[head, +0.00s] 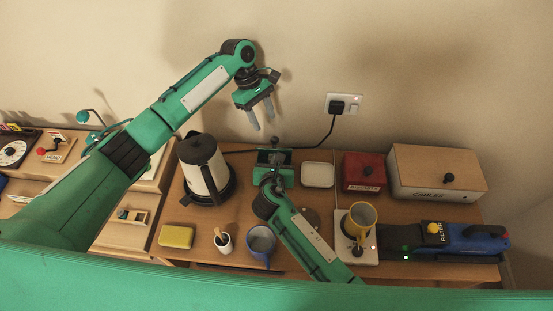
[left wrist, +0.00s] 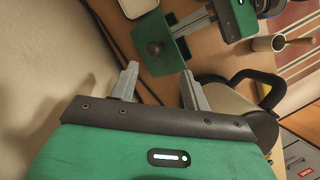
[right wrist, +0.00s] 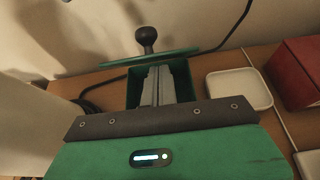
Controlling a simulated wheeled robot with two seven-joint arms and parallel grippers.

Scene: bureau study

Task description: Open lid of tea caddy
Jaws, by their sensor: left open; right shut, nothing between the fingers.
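The tea caddy is a green box (right wrist: 181,78) by the wall, largely hidden behind my right gripper in the head view. Its green lid (left wrist: 163,63) with a dark round knob (right wrist: 147,38) is raised and tilted back, the knob facing the wall. My right gripper (right wrist: 158,72) is shut and empty, its fingers at the caddy's opening by the lid's inner side; whether they touch the lid I cannot tell. It also shows in the head view (head: 273,158). My left gripper (head: 263,122) is open and empty, above the caddy near the wall.
A kettle (head: 202,165) stands left of the caddy, with a cable (head: 325,137) running behind to the wall socket. A white dish (head: 318,175), a red box (head: 363,172) and a cream box (head: 430,175) stand to the right. A blue mug (head: 261,242) is in front.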

